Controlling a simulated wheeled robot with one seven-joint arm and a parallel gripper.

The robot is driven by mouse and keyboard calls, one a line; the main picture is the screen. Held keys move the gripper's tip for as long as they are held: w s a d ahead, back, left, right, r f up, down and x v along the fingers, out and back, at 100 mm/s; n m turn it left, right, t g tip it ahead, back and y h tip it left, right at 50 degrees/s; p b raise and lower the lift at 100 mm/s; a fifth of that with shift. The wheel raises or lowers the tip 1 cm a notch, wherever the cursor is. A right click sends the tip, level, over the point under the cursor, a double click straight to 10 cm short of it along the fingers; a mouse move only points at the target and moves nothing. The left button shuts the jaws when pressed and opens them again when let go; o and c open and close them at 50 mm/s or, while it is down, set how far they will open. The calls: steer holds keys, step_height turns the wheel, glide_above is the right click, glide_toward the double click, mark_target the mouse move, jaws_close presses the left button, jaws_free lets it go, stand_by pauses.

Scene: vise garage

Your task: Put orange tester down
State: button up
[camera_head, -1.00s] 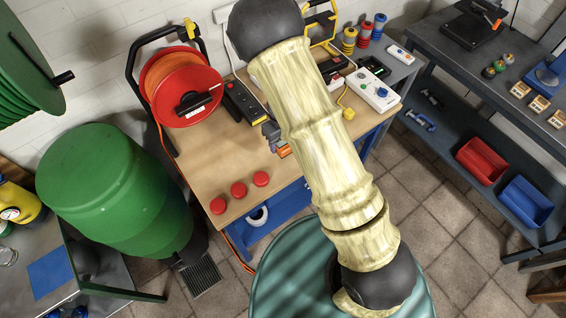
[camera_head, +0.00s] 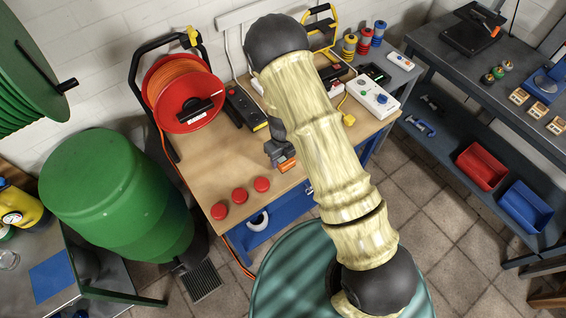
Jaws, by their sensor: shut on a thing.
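The orange tester (camera_head: 287,164) shows as a small orange block at the end of my gripper (camera_head: 281,157). My gripper is shut on it, over the wooden bench top, to the right of three red round caps. My arm hides part of the gripper and part of the bench behind. I cannot tell whether the tester touches the wood or hangs just above it.
The wooden bench (camera_head: 210,160) has clear room left of the gripper. Red caps (camera_head: 240,195) lie near its front edge. A black power strip (camera_head: 245,106), an orange cable reel (camera_head: 183,88) and a white device (camera_head: 372,95) stand farther back.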

mark_target(283, 164)
steer(key=shift+f+p, duration=0.5)
steer(key=shift+f, duration=1.55)
steer(key=shift+f, duration=0.2)
steer(key=o, duration=1.4)
steer(key=shift+r, duration=0.1)
step_height(283, 164, up, 11)
steer(key=shift+b, duration=1.2)
steer(key=shift+r, duration=0.65)
